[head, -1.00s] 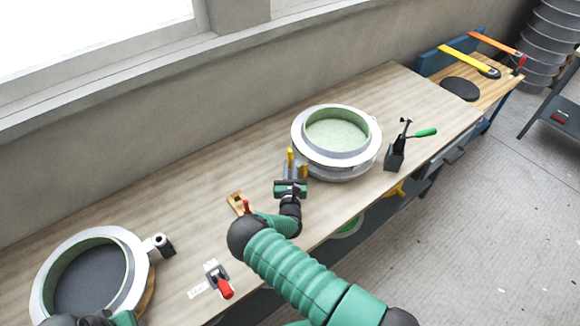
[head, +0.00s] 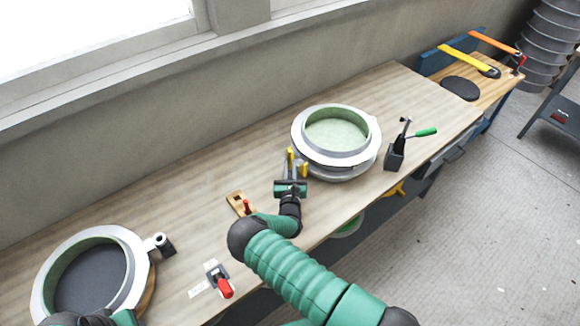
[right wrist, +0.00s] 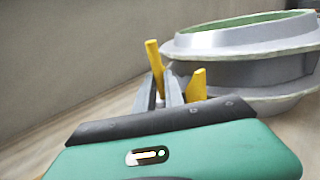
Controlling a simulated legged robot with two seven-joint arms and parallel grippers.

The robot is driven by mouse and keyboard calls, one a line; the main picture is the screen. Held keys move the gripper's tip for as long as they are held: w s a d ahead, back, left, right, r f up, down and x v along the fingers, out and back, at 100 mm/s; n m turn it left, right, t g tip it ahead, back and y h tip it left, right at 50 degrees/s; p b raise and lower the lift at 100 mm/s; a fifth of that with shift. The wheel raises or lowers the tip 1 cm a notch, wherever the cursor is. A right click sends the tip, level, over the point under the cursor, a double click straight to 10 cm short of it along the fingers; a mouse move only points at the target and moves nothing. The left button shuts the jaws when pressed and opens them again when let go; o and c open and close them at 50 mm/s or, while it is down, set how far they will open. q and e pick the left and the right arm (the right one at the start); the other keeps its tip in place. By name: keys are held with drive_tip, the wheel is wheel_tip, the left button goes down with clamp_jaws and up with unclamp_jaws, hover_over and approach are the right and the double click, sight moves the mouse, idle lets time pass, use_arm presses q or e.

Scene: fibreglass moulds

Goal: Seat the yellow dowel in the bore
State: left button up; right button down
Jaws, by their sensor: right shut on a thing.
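The yellow dowel (head: 291,154) stands nearly upright at the near left side of the right-hand mould (head: 340,160). In the right wrist view the dowel (right wrist: 154,56) leans slightly, its upper part above the grey fingers. My right gripper (head: 294,172) is shut on it; the fingers (right wrist: 160,94) hide its lower part. A small pale patch shows between the fingers. I cannot tell whether the dowel's lower end is in a bore. A second yellow piece, wedge-like (right wrist: 197,85), stands right of the fingers, close to the mould. Of my left arm only a part shows at the bottom left.
A second round mould (head: 135,262) stands at the left, with a short black-and-white cylinder (head: 162,244) at its side. A wooden block (head: 238,203), a red-handled clamp (head: 219,280) and a green-handled clamp (head: 397,154) stand on the bench. The bench behind my gripper is clear.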

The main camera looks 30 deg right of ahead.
drive_tip(key=shift+f+b, duration=0.75)
drive_tip(key=shift+f, duration=0.35)
drive_tip(key=c, duration=1.3)
unclamp_jaws()
drive_tip(key=shift+s+a, duration=0.1)
drive_tip(key=shift+a, duration=0.05)
drive_tip(key=shift+c, duration=0.2)
drive_tip(key=shift+s, duration=0.1)
